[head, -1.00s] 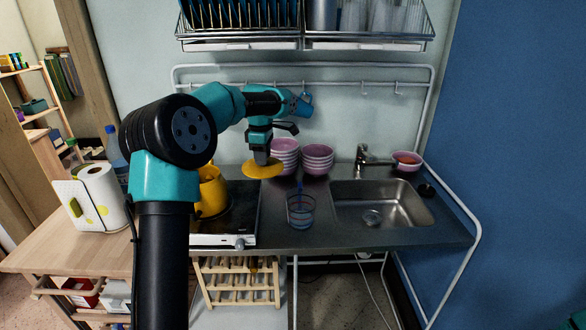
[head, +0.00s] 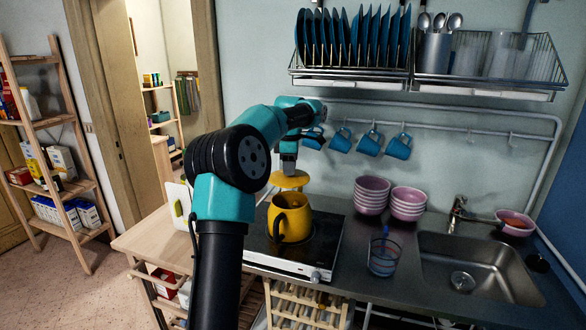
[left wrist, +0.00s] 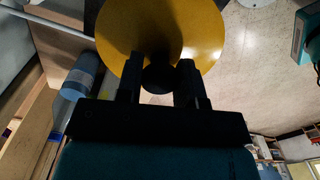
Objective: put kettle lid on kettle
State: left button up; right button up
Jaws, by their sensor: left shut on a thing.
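The yellow kettle (head: 291,222) stands on the black cooktop (head: 330,238), with its top open and a dark handle on its front side. My left gripper (head: 289,168) is shut on the yellow kettle lid (head: 289,181). The lid is above and behind the kettle in the head view, apart from its rim as far as I can tell. In the left wrist view the lid (left wrist: 160,35) is a yellow disc, and my left gripper's fingers (left wrist: 158,80) close on its dark round knob. My right gripper is not in view.
Pink bowls (head: 372,195) in two stacks and a clear glass (head: 383,255) stand right of the cooktop, before the sink (head: 470,270). Blue mugs (head: 369,143) hang on the rail behind. A plate rack (head: 350,75) is above. A bottle (left wrist: 80,90) shows in the left wrist view.

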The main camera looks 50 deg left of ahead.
pick_arm(q)
jog(key=shift+f, duration=0.1)
jog(key=shift+f, duration=3.1)
jog(key=shift+f, duration=0.75)
jog(key=o, duration=1)
jog(key=shift+w+r, duration=0.1)
notch_tip(320, 180, up, 17)
jog(key=shift+r, duration=0.15)
jog(key=shift+d, duration=0.1)
